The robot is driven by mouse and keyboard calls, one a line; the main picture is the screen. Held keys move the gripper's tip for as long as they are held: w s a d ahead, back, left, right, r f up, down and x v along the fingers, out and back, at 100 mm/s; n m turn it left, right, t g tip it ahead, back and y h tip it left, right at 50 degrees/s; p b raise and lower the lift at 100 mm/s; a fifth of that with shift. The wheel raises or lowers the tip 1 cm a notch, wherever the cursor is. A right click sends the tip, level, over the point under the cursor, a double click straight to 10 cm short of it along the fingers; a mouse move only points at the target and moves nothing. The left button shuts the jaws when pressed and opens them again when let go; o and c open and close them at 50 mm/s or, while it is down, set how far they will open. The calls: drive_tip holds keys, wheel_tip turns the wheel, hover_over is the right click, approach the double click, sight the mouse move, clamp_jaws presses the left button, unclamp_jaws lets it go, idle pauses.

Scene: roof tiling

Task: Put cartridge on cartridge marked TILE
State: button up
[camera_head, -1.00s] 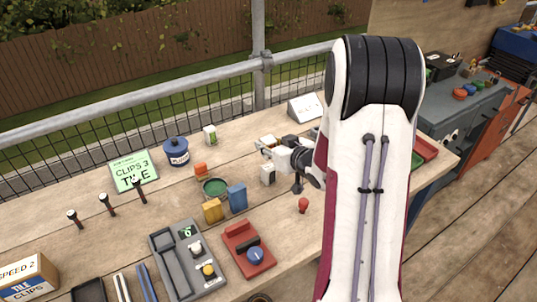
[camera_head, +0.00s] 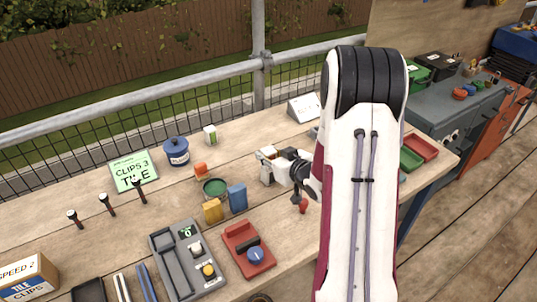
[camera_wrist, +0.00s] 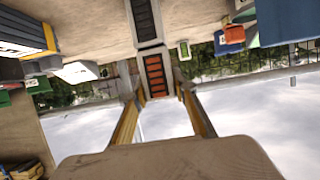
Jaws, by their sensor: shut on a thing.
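My gripper (camera_head: 276,160) reaches in from the right over the middle of the bench. In the wrist view its two fingers (camera_wrist: 157,88) are shut on a grey cartridge (camera_wrist: 156,70) with orange bars. A second grey cartridge (camera_wrist: 146,20) with black bars lines up end to end with it; they look in contact, but a small gap cannot be ruled out. In the head view this pair is small and partly covered by the gripper. A green sign (camera_head: 133,172) reading "CLIPS 3 TILE" lies at the left. No TILE lettering is readable on either cartridge.
A small green-and-white cartridge (camera_head: 210,135) stands behind. A red knob (camera_head: 303,205) is close in front.

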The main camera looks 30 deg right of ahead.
drive_tip(key=shift+f, duration=0.1)
drive_tip(key=o, duration=1.2)
drive_tip(key=v, duration=1.2)
idle(0.3)
